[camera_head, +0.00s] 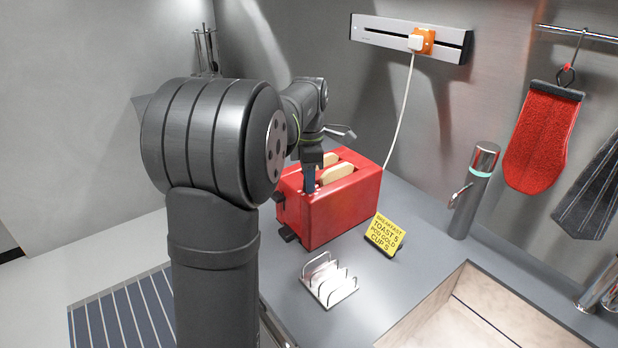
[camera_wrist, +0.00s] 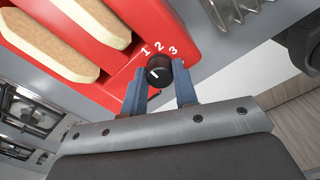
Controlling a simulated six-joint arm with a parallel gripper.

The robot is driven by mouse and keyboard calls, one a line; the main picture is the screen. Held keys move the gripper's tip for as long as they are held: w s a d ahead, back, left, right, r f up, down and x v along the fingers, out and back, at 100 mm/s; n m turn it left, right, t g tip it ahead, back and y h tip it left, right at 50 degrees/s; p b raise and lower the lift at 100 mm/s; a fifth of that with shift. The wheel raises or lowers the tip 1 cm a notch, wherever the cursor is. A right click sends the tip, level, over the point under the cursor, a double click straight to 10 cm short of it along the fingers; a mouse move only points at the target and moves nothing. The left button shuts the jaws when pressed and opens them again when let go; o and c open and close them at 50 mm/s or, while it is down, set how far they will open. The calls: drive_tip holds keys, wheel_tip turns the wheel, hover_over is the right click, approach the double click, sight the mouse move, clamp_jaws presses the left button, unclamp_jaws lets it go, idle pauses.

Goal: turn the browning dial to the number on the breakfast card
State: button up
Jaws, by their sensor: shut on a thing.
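The red toaster (camera_head: 345,208) stands on the grey counter with bread slices (camera_head: 337,173) in its slots. Its black browning dial (camera_wrist: 158,72) shows in the wrist view, with the printed numbers 1, 2 and 3 along its upper side. Any other numbers are out of sight. A short white mark shows on the dial; I cannot tell which number it points to. My gripper (camera_wrist: 160,82) is shut on the dial, one blue finger on each side. In the head view my gripper (camera_head: 309,182) hides the dial. The yellow breakfast card (camera_head: 384,235) reads "TOAST 5, POD GOLD, CUP S".
A metal toast rack (camera_head: 328,283) stands in front of the toaster. A steel cylinder with a lit ring (camera_head: 473,190) stands to the right, behind the sink (camera_head: 465,310). A white cord (camera_head: 401,110) hangs from the wall socket. A red mitt (camera_head: 542,135) hangs at right.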

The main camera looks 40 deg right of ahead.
drive_tip(key=shift+m, duration=0.3)
drive_tip(key=m, duration=0.3)
drive_tip(key=shift+m, duration=0.3)
drive_tip(key=m, duration=0.4)
drive_tip(key=shift+m, duration=0.3)
drive_tip(key=m, duration=0.4)
drive_tip(key=shift+m, duration=0.3)
drive_tip(key=m, duration=0.3)
drive_tip(key=shift+m, duration=0.3)
drive_tip(key=m, duration=1)
drive_tip(key=shift+r+m, duration=0.1)
drive_tip(key=shift+m, duration=2.2)
